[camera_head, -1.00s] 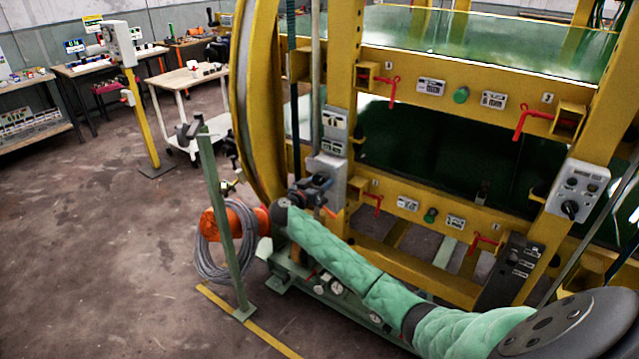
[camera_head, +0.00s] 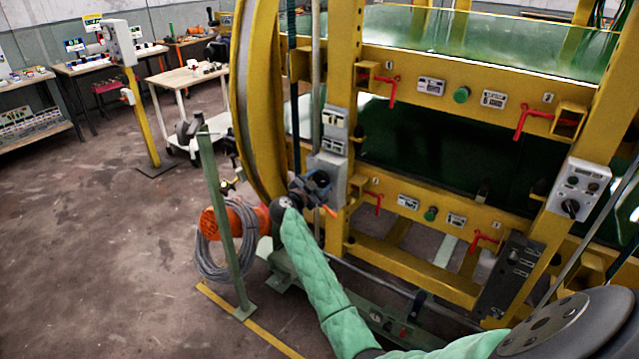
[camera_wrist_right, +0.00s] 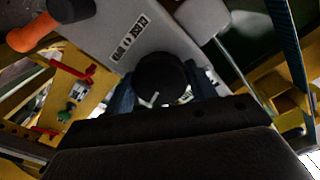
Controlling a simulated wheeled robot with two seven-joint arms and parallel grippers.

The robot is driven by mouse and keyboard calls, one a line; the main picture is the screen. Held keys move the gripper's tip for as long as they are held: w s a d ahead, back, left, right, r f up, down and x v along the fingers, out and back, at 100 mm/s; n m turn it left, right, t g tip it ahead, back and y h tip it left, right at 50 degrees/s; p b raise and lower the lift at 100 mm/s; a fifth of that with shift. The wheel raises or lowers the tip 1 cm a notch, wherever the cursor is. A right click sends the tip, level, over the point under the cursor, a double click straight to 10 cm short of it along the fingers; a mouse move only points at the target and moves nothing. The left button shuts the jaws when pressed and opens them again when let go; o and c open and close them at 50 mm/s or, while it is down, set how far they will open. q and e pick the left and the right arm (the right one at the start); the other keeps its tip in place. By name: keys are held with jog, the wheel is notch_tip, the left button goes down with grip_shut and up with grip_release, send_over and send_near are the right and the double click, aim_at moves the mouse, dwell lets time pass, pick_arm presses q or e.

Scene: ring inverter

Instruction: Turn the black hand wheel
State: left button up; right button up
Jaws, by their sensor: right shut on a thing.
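The black hand wheel (camera_wrist_right: 160,76) is a round black knob on a grey box (camera_wrist_right: 125,38) with a white label, in the right wrist view. My right gripper (camera_wrist_right: 161,92) is shut on it, with a blue finger on either side. In the head view my right gripper (camera_head: 316,187) is at the grey box (camera_head: 329,166) on the yellow frame's left post. The wheel itself is hard to make out there. My left gripper is not in view.
The yellow ring frame (camera_head: 258,110) stands beside the grey box. A green post (camera_head: 221,215) with a coiled grey cable (camera_head: 205,250) stands left of my gripper. An orange lever (camera_wrist_right: 36,34) sits near the wheel.

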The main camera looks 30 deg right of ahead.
jog(key=shift+f+m, duration=0.15)
jog(key=shift+m, duration=0.75)
jog(key=shift+b, duration=0.3)
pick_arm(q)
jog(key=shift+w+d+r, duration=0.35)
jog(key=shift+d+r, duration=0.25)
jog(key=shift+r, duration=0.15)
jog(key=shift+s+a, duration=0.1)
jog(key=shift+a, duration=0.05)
pick_arm(e)
jog(key=o, duration=0.8)
jog(key=shift+o, duration=1)
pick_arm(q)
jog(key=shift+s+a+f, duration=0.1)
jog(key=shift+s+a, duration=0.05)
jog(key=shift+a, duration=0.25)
pick_arm(e)
jog(key=shift+m, duration=0.3)
